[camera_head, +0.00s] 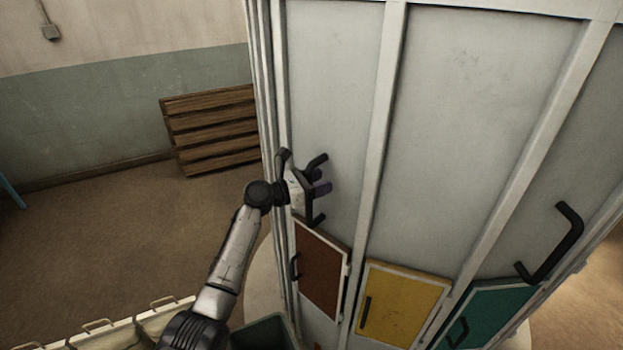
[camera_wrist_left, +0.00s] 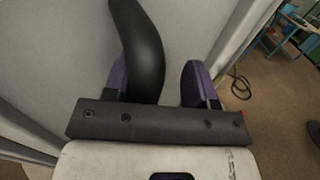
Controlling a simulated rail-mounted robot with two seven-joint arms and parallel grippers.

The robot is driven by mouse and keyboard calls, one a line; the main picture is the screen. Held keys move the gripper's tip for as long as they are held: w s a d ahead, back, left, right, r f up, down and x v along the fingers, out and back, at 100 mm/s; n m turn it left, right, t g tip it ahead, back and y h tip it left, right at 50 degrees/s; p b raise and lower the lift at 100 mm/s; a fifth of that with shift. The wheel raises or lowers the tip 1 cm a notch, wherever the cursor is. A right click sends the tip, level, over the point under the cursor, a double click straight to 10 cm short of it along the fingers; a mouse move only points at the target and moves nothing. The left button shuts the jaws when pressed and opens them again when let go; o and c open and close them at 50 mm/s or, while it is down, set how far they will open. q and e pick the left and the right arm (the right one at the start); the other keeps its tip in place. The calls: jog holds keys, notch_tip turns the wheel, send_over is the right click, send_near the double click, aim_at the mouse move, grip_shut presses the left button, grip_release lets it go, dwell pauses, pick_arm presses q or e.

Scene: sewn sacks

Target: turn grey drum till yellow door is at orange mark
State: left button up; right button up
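The tall grey drum (camera_head: 480,110) fills the right half of the head view. Low on it are a brown door (camera_head: 322,268), the yellow door (camera_head: 402,303) and a teal door (camera_head: 492,318), from left to right. A small orange patch (camera_head: 317,346) shows at the bottom edge below the brown door; I cannot tell if it is the mark. My left gripper (camera_head: 318,188) is at a black handle on the drum's left panel. In the left wrist view the handle (camera_wrist_left: 143,45) passes between the open purple fingers, close to the left one, with a gap to the right one.
Another black bar handle (camera_head: 568,245) sticks out of the drum at the right. Light crates (camera_head: 125,335) and a dark green bin (camera_head: 265,334) stand at the bottom. A wooden slatted pallet (camera_head: 212,130) leans on the back wall.

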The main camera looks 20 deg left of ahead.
pick_arm(q)
jog(key=shift+d+f, duration=0.1)
jog(key=shift+d, duration=0.05)
jog(key=shift+s+a, duration=0.1)
jog(key=shift+a, duration=0.25)
jog(key=b+v, duration=0.2)
jog(key=v, duration=1.1)
jog(key=shift+s+b, duration=0.25)
jog(key=shift+b, duration=0.15)
jog(key=shift+d, duration=0.1)
